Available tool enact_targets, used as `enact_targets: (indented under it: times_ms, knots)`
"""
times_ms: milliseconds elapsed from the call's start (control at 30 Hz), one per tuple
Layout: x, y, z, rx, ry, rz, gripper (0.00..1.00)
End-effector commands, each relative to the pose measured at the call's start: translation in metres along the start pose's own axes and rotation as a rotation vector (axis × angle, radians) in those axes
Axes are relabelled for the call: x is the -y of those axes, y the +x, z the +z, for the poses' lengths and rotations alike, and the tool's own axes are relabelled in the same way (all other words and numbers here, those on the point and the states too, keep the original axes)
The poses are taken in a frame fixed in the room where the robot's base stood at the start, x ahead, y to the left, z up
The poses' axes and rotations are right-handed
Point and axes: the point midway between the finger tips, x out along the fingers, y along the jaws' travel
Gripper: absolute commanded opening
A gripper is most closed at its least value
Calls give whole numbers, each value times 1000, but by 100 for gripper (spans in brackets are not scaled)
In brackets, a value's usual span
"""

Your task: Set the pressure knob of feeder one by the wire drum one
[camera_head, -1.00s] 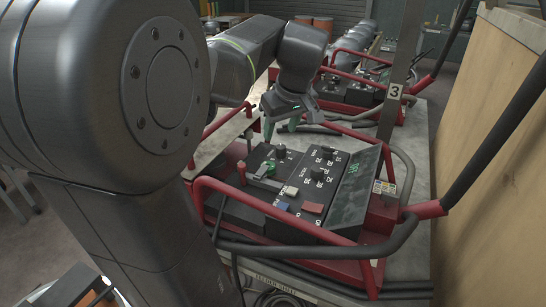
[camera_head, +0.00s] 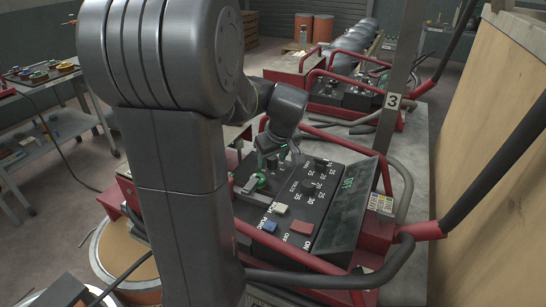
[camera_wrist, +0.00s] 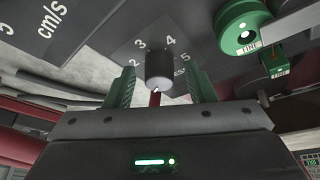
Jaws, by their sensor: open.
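The near feeder's control panel (camera_head: 300,213) is dark and tilted, in a red tube frame. My gripper (camera_head: 277,150) is over its back left part. In the wrist view my gripper (camera_wrist: 160,88) is open, with a green finger on each side of a dark round knob (camera_wrist: 159,68). The knob's scale shows 2, 3, 4 and 5. The fingers look apart from the knob; whether they reach down beside it I cannot tell. Its pointer is not clear, and no pressure label is readable. Another knob (camera_head: 310,188) has a 20 to 35 scale.
A green knob (camera_head: 262,180) sits close by; in the wrist view a green round part (camera_wrist: 243,28) is at upper right. A post (camera_head: 398,70) marked 3 rises behind.

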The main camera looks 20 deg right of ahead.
Motion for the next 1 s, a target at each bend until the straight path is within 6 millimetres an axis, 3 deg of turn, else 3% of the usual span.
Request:
enact_targets:
  times_ms: [167,400,733,1000]
  knots:
    - [0,0,0,0,0,0,50]
    - [0,0,0,0,0,0,5]
    - [0,0,0,1,35,15,5]
    - [2,1,0,7,181,77,5]
